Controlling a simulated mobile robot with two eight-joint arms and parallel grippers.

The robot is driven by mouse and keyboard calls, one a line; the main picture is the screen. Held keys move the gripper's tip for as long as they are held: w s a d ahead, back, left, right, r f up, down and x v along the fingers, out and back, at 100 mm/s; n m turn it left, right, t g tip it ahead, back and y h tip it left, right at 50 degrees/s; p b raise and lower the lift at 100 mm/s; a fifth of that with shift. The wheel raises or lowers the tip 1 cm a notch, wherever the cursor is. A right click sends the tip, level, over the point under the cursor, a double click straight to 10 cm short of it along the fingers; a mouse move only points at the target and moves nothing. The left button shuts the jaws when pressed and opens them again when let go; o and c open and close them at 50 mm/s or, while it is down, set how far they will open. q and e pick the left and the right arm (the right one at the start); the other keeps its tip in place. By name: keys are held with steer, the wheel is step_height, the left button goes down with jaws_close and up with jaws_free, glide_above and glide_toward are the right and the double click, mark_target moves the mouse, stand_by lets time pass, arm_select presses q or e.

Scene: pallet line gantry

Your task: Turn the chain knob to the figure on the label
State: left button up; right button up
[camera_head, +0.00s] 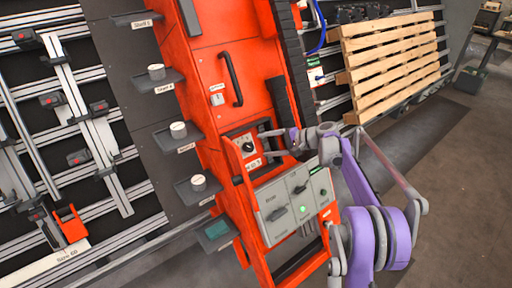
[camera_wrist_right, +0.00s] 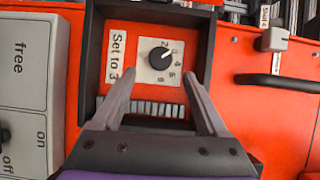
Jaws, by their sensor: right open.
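The chain knob (camera_head: 248,146) is a small round black knob on a pale dial plate, set in a recess of the orange machine. In the right wrist view, the knob (camera_wrist_right: 160,57) has a light mark toward the upper right, near the 2 and 3; the exact figure is hard to tell. A white label (camera_wrist_right: 117,58) beside it reads "Set to 3". My right gripper (camera_head: 264,145) is open in front of the recess. In the wrist view its fingers (camera_wrist_right: 158,78) are spread to either side below the knob, apart from it. My left gripper is not in view.
A grey switch panel (camera_head: 292,203) with a green light is below the recess. Dark frame walls (camera_wrist_right: 91,50) surround the knob. A black handle (camera_head: 231,79) is above. Small shelves with grey cylinders (camera_head: 178,130) stand at left, a wooden pallet (camera_head: 390,60) at right.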

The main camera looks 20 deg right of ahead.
steer(key=v, duration=0.4)
steer(key=shift+s+d+r, duration=0.1)
steer(key=shift+d, duration=0.05)
stand_by(0.4)
